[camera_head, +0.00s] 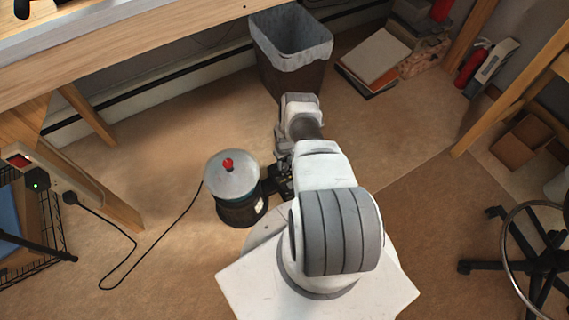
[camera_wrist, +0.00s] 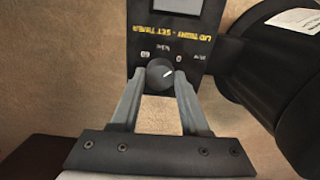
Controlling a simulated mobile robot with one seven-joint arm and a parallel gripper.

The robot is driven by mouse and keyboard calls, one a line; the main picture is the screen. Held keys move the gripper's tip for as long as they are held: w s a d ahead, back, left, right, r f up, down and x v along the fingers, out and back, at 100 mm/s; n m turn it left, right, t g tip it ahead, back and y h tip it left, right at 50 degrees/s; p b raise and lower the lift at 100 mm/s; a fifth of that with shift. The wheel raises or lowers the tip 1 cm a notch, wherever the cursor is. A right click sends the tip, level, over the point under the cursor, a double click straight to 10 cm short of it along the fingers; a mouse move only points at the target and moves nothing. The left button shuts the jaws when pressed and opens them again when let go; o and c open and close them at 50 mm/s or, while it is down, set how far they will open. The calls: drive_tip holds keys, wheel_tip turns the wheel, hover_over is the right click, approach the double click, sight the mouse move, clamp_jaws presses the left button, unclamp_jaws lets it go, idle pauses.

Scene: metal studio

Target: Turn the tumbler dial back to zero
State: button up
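The tumbler (camera_head: 238,190) stands on the floor, with a silver lid, a red knob on top and a dark body. In the wrist view its black panel (camera_wrist: 185,45) shows yellow lettering that reads upside down. The round dark dial (camera_wrist: 160,73) sits at the panel's edge, its white mark pointing up and right in the picture, near the scale marks. My gripper (camera_wrist: 158,76) has one finger on each side of the dial, apart, with small gaps visible; contact is not clear. In the head view my gripper (camera_head: 279,181) is just right of the tumbler, partly hidden by my arm.
A black cylinder (camera_wrist: 285,85) fills the right of the wrist view, close to my right finger. A lined bin (camera_head: 290,60) stands behind my arm. A black cable (camera_head: 165,240) lies on the floor to the left. A wheeled chair (camera_head: 530,260) is at far right.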

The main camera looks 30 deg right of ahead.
sight(285, 166)
drive_tip(key=o, duration=0.4)
drive_tip(key=shift+o, duration=0.2)
wheel_tip(285, 166, up, 18)
drive_tip(key=p, duration=0.7)
drive_tip(key=shift+f+p, duration=0.25)
drive_tip(key=shift+p, duration=0.15)
drive_tip(key=shift+s, duration=0.1)
